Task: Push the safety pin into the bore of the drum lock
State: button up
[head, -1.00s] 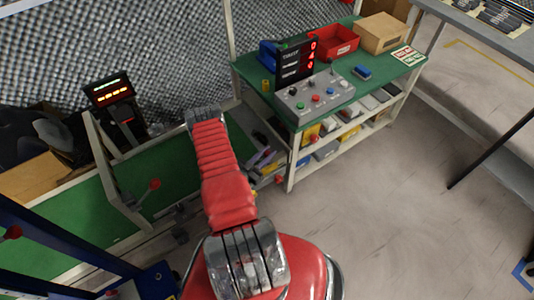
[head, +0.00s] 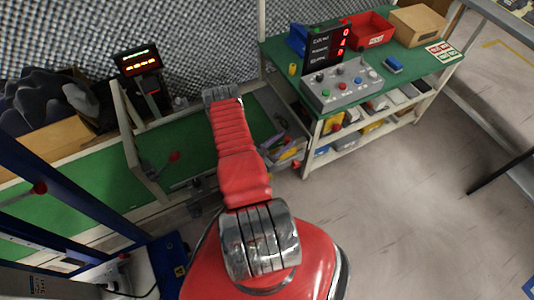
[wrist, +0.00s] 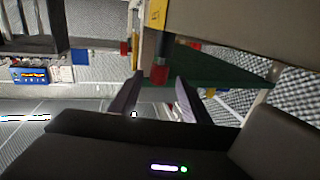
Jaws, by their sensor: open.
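My gripper (wrist: 159,76) is open in the wrist view, its two purple-grey fingers apart. Between and beyond the fingertips is a dull red cylindrical piece (wrist: 160,72) below a yellow block (wrist: 157,14). The red piece is not gripped; I cannot tell its distance or whether it is the safety pin. The head view shows my red arm reaching away over the green bench, and its fingers cannot be made out clearly there. I cannot surely identify the drum lock or its bore in either view.
A green-topped shelf table (head: 428,68) stands right, holding a grey button console (head: 340,85), a red bin (head: 368,29) and a cardboard box (head: 420,24).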

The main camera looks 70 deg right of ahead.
jog(key=v, duration=1.1)
jog(key=shift+a, duration=0.2)
jog(key=shift+s, duration=0.1)
dwell(0.9)
